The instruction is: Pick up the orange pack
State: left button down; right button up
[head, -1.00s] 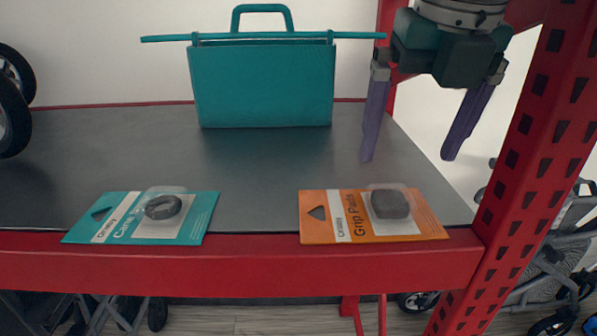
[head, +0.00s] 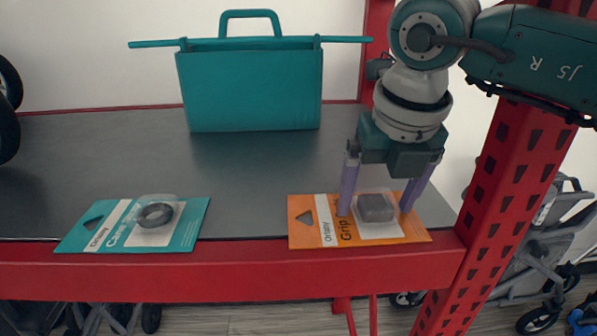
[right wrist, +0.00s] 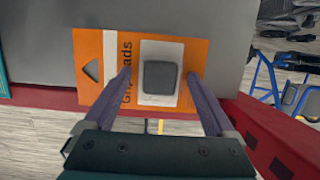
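The orange pack (head: 312,238), a flat card with "Grip" lettering and a dark pad under a clear blister, lies on the grey shelf by its red front edge. In the right wrist view the orange pack (right wrist: 88,88) lies between and beyond my finger tips. My right gripper (head: 375,210) is open, with its purple fingers on either side of the blister, pointing down. In the right wrist view my right gripper (right wrist: 160,80) holds nothing. Whether the fingertips touch the card cannot be told. My left gripper is not in view.
A teal pack (head: 85,238) with a dark ring lies to the left on the shelf. A teal bag (head: 250,90) stands at the back. A red upright post (head: 490,210) rises close on the right. The shelf's middle (head: 250,175) is clear.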

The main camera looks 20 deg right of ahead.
jog(key=c, duration=1.2)
